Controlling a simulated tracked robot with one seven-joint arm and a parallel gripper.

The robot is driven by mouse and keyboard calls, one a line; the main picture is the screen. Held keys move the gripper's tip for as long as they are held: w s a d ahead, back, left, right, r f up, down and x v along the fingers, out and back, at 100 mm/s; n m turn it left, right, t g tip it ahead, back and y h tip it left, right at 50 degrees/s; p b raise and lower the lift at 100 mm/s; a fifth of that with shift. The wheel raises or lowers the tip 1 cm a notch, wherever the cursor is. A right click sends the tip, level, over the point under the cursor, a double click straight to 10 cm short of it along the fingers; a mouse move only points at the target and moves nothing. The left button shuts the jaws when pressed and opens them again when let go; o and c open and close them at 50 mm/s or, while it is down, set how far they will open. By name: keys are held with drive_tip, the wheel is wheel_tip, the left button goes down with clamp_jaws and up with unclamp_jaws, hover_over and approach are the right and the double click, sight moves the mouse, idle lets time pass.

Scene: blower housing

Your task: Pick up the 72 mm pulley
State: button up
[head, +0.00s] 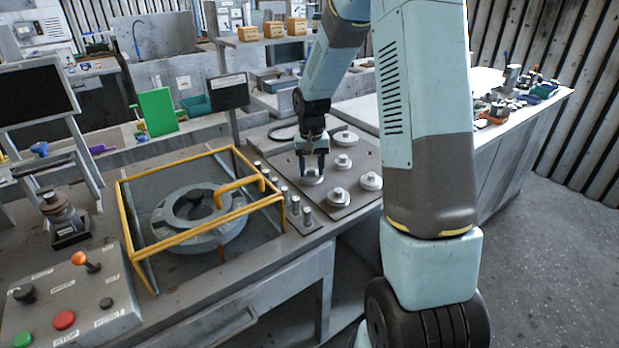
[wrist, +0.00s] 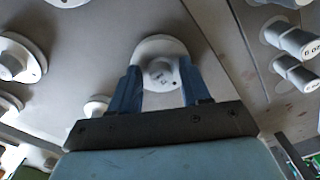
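A pale grey pulley (head: 312,178) with a round flange and a raised hub lies on the flat plate. In the wrist view the pulley (wrist: 161,68) shows between my fingers, with a small marking on its hub that I cannot read. My gripper (head: 311,158) points down right over it. In the wrist view the blue fingers of my gripper (wrist: 159,80) are apart, one on each side of the hub. I cannot tell whether they touch it. Several similar pulleys stand around it, including one at the front (head: 339,196) and one at the right (head: 370,181).
Labelled cylindrical pins (head: 295,205) stand along the plate's left edge. A yellow guard frame (head: 133,228) surrounds a round housing (head: 180,213) to the left. A dark screen (head: 229,92) stands behind the plate. Neighbouring pulleys leave small gaps on the plate (head: 280,165).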

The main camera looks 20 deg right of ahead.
sight(310, 168)
drive_tip(key=shift+s+f, duration=0.2)
drive_tip(key=shift+f, duration=0.45)
drive_tip(key=shift+c, duration=0.4)
drive_tip(key=shift+w+r, duration=0.1)
drive_tip(key=shift+r, duration=0.05)
drive_tip(key=shift+w+r, duration=0.3)
drive_tip(key=shift+w, duration=0.05)
drive_tip(key=shift+c, duration=0.2)
drive_tip(key=shift+w, duration=0.25)
drive_tip(key=c, duration=0.4)
drive_tip(key=shift+r, duration=0.95)
clamp_jaws()
drive_tip(key=shift+r, duration=2.55)
drive_tip(key=shift+s, duration=0.1)
